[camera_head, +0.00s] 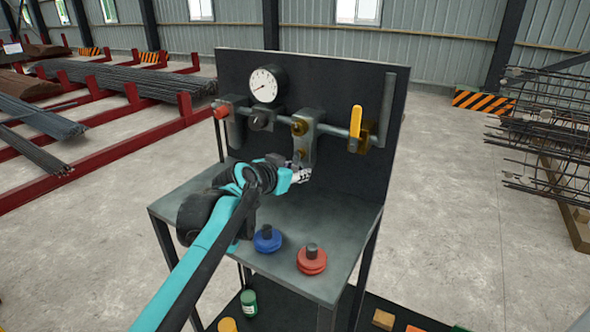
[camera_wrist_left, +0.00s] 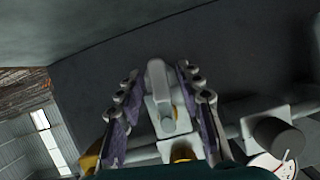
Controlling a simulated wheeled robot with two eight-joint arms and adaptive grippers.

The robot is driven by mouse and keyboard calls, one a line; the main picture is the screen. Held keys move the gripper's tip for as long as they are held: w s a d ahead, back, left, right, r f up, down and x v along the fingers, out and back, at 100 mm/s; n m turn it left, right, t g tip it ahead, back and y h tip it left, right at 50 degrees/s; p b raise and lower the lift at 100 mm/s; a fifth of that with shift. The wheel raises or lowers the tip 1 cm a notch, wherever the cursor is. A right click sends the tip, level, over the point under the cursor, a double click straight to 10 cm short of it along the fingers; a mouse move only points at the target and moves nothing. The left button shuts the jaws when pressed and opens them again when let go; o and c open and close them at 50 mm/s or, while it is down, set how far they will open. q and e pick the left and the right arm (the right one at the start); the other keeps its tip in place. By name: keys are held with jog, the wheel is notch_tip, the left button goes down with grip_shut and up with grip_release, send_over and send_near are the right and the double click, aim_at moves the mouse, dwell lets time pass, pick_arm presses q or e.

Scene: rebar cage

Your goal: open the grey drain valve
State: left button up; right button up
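The grey drain valve handle (camera_wrist_left: 157,85) points up the picture in the left wrist view, on a grey block below a brass fitting. In the head view the handle is hidden by my gripper; the grey block above it (camera_head: 309,148) shows on the pipe. My left gripper (camera_head: 301,174) is at the lower end of that block. In the left wrist view its two fingers (camera_wrist_left: 160,88) stand apart on either side of the handle, with narrow gaps visible. My right gripper is in neither view.
A pressure gauge (camera_head: 266,84), a red knob (camera_head: 222,110) and a yellow lever (camera_head: 356,122) are on the panel's pipework. A blue knobbed disc (camera_head: 267,240) and a red one (camera_head: 312,262) stand on the bench top (camera_head: 345,232). The bench's right side is clear.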

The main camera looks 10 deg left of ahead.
pick_arm(q)
grip_shut()
jog(key=shift+s+d+n+h, duration=0.1)
jog(key=shift+d+n+h, duration=0.1)
jog(key=shift+n+h, duration=0.25)
grip_release()
